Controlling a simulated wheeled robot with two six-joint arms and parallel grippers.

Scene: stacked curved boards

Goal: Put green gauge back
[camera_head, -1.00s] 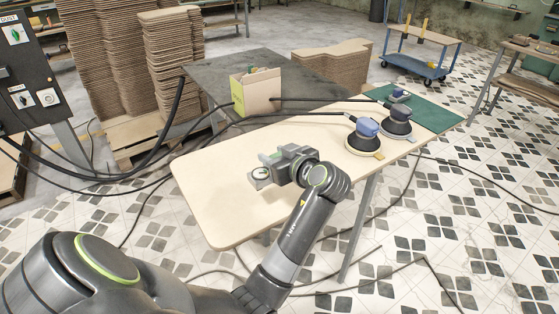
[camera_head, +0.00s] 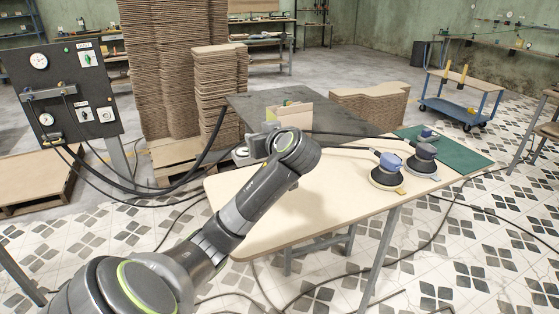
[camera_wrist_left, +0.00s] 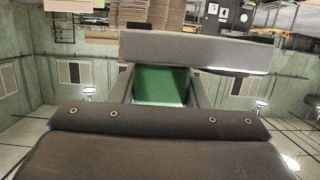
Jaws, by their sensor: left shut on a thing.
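My left gripper (camera_head: 250,148) is shut on the green gauge and holds it above the far left part of the wooden table. In the head view the small round gauge (camera_head: 242,152) shows at the gripper's tip, partly hidden by the fingers. In the left wrist view a green surface of the gauge (camera_wrist_left: 162,87) shows between the fingers. My right gripper is not in view.
The wooden table (camera_head: 290,220) bears two sanders (camera_head: 387,172) on its right side, near a green mat (camera_head: 470,155). A cardboard box (camera_head: 290,116) stands behind my gripper. Black hoses (camera_head: 160,188) run between panel and table. Stacked boards (camera_head: 175,70) rise behind.

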